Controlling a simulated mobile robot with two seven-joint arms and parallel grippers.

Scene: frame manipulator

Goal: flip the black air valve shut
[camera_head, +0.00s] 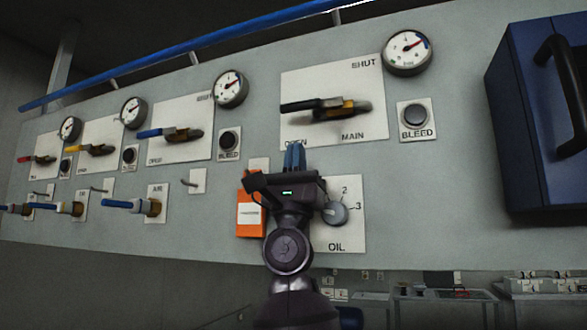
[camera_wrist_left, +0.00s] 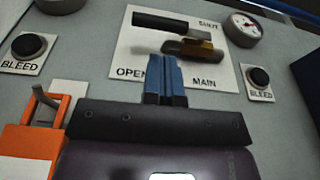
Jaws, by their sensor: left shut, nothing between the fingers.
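The black air valve lever (camera_head: 300,105) is on a white plate (camera_head: 352,125) marked SHUT at the top, OPEN at lower left and MAIN below. The lever lies roughly horizontal, its black handle pointing left from a brass body (camera_head: 343,108). In the left wrist view the black handle (camera_wrist_left: 168,22) also points left, above the brass body (camera_wrist_left: 195,46). My left gripper (camera_head: 295,157) has its blue fingers together, empty, just below the plate's lower edge and below the handle. In the left wrist view the fingertips (camera_wrist_left: 166,72) overlap the plate's lower part. My right gripper is not in view.
An orange box (camera_head: 250,212) and an OIL dial (camera_head: 335,213) flank my left arm. BLEED buttons (camera_head: 415,115) and gauges (camera_head: 408,52) surround the plate. Other valves with blue, yellow and red handles sit left. A blue cabinet (camera_head: 535,115) juts out at right.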

